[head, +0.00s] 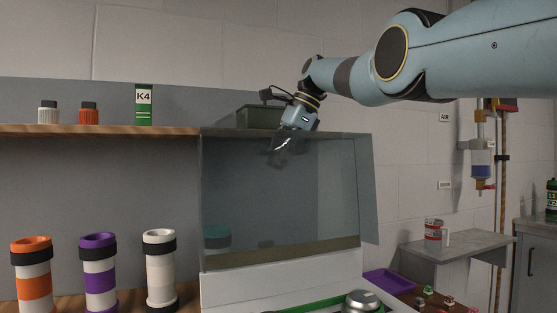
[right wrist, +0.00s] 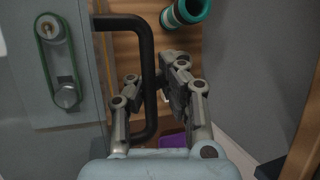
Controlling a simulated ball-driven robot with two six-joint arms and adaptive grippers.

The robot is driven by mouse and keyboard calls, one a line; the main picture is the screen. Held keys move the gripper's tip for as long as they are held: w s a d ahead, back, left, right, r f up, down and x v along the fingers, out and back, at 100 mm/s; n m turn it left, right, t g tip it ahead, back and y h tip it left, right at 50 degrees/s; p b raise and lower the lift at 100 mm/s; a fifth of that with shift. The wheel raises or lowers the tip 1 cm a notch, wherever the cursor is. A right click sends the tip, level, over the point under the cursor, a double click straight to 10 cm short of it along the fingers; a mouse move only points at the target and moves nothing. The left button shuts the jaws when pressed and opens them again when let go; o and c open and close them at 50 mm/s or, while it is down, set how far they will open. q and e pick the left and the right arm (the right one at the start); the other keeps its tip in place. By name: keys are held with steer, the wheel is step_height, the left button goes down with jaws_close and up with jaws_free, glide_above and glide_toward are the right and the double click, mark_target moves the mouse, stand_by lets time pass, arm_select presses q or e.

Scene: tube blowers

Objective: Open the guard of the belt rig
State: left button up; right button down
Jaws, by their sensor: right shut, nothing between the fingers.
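The belt rig (head: 235,288) stands at the centre bottom of the head view, with a green belt (head: 318,304) and a metal pulley (head: 362,300). Its clear, smoky guard (head: 285,205) stands upright above it. My right gripper (head: 281,150) is at the guard's top edge, fingers pointing down, partly seen through the panel. In the right wrist view, a black handle (right wrist: 147,60) runs beside the fingers of this gripper (right wrist: 154,78); I cannot tell whether they touch. The gripper is shut with nothing held. Belt and pulleys (right wrist: 60,65) show at left there. My left gripper is out of view.
Orange, purple and white banded tubes (head: 33,270) stand left of the rig. A shelf (head: 100,130) holds two small bottles and a green K4 box (head: 144,105). A green bin (head: 258,117) sits behind the guard. A purple tray (head: 388,281) lies at right, near a grey side table (head: 465,243).

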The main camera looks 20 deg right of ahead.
steer(key=shift+w+r, duration=0.45)
steer(key=shift+r, duration=0.25)
steer(key=c, duration=1.6)
jaws_free()
steer(key=shift+w+f, duration=0.1)
steer(key=shift+w, duration=0.1)
steer(key=shift+c, duration=0.2)
steer(key=shift+s, duration=0.15)
